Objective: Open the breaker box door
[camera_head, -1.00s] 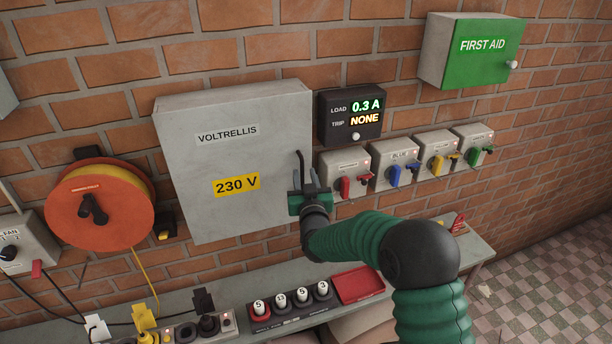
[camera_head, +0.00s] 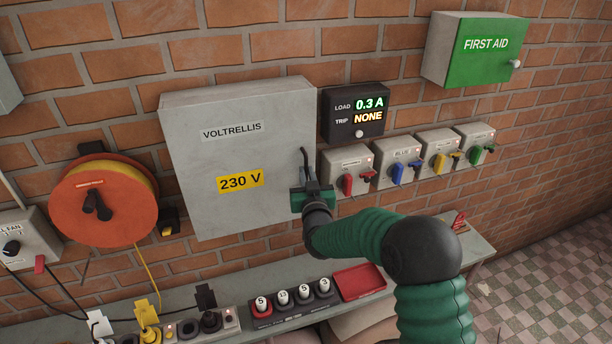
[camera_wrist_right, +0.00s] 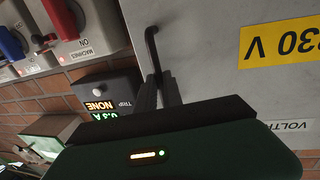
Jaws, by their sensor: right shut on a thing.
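The breaker box is a grey wall cabinet marked VOLTRELLIS and 230 V, and its door (camera_head: 232,150) looks shut in the head view. A dark bent handle (camera_head: 304,162) stands at the door's right edge. My right gripper (camera_head: 312,184) is at that edge, shut on the handle. In the right wrist view the gripper's fingers (camera_wrist_right: 160,90) close around the lower part of the handle (camera_wrist_right: 151,45), in front of the grey door (camera_wrist_right: 205,55). The exact contact is partly hidden by the gripper body. My left gripper is not in view.
A load display (camera_head: 355,113) and several switch boxes (camera_head: 398,160) sit close to the right of the cabinet. An orange cable reel (camera_head: 103,205) hangs to the left. Below, a shelf holds numbered fuses (camera_head: 292,298), a red tray (camera_head: 360,281) and plugs.

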